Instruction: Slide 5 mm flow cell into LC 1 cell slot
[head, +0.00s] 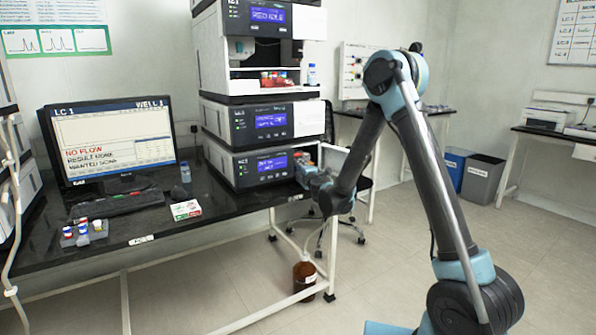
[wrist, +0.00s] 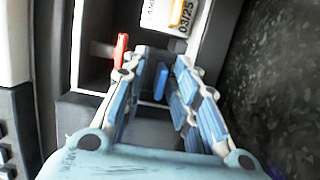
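My gripper (wrist: 152,72) is open in the wrist view, its blue-padded fingers pointing into a dark tray or holder (wrist: 95,106). A small blue piece (wrist: 161,80) stands between the fingertips, with a gap visible on either side. A red piece (wrist: 120,50) stands just beyond the left finger. I cannot tell which piece is the 5 mm flow cell. In the head view my gripper (head: 328,192) is low beside the right side of the instrument stack (head: 262,117), near a small holder with coloured pieces (head: 304,168). The cell slot cannot be made out.
A white label dated 03/25 (wrist: 178,14) lies beyond the fingers. On the bench (head: 150,222) are a monitor (head: 112,140) showing LC 1 and NO FLOW, a vial rack (head: 83,234), a small box (head: 186,210) and a keyboard (head: 117,203). A brown bottle (head: 304,277) stands below.

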